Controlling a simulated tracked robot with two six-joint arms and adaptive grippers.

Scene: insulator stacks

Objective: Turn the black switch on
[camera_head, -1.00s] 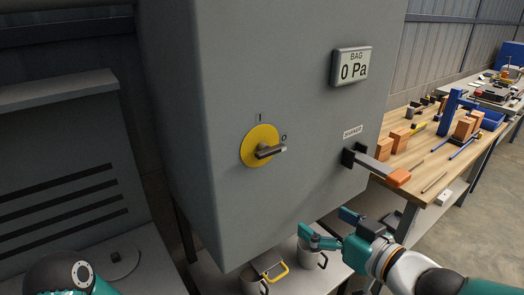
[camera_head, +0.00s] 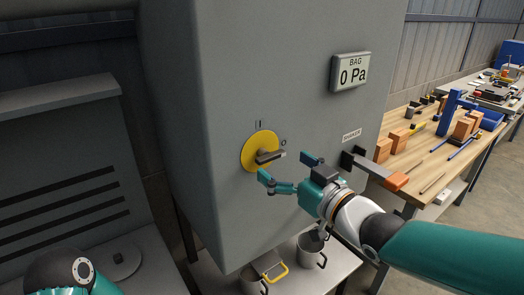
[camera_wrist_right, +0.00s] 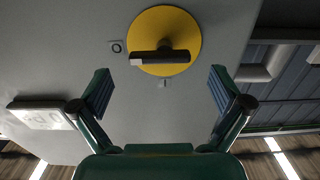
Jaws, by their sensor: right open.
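The black switch (camera_head: 270,156) is a dark handle on a round yellow disc (camera_head: 250,150) on the front of a grey cabinet. Its handle points right, towards the "O" mark; the "I" mark is above the disc. In the wrist view the switch handle (camera_wrist_right: 160,57) lies across the yellow disc (camera_wrist_right: 168,22), beyond my fingertips and between their lines. My right gripper (camera_head: 288,168) is open and empty, just below and in front of the switch; its open fingers also show in the wrist view (camera_wrist_right: 160,82). It appears apart from the handle. My left gripper is out of view.
A display reading "BAG 0 Pa" (camera_head: 351,72) is at upper right on the cabinet (camera_head: 290,60). A lever with an orange end (camera_head: 396,181) sticks out near my right wrist. Metal mugs (camera_head: 311,249) stand on a shelf below. A cluttered wooden workbench (camera_head: 425,155) is at right.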

